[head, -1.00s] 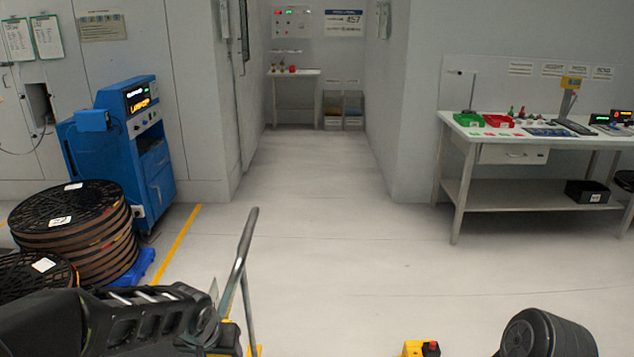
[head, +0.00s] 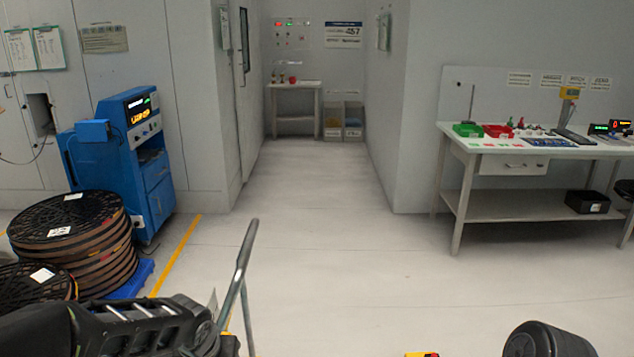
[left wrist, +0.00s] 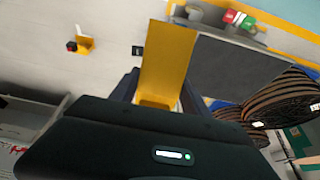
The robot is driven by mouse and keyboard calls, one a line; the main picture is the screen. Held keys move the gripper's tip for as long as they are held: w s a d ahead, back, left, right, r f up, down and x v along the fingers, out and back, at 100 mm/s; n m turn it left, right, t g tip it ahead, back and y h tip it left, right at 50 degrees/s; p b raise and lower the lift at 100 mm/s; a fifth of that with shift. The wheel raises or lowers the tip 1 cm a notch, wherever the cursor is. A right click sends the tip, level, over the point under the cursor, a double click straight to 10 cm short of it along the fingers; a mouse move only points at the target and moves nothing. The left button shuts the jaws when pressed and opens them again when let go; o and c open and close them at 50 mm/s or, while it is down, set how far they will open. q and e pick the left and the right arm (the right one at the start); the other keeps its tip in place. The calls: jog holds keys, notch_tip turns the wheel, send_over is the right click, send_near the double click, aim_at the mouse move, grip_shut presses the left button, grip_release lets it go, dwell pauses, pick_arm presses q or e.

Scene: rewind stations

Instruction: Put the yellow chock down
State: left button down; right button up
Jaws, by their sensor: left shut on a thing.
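The yellow chock (left wrist: 168,60) is a bright yellow angled piece in the left wrist view. My left gripper (left wrist: 158,92) is shut on it, with a dark finger on each side of its lower part. The chock's far end sticks out past the fingers over the floor. In the head view my left arm comes in at the lower left, and the chock in its grip cannot be made out clearly. A dark rounded part of my right arm shows at the lower right; the right gripper is out of view.
A metal handle bar (head: 240,268) rises beside my left arm. Stacked reels (head: 75,238) and a blue machine (head: 135,160) stand left. Another yellow piece (left wrist: 86,45) with a red and black part lies on the floor. A workbench (head: 510,215) stands right.

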pick_arm(q)
jog(key=s+f, duration=0.3)
jog(key=f, duration=1)
jog(key=shift+s+f, duration=0.3)
jog(key=shift+f, duration=0.1)
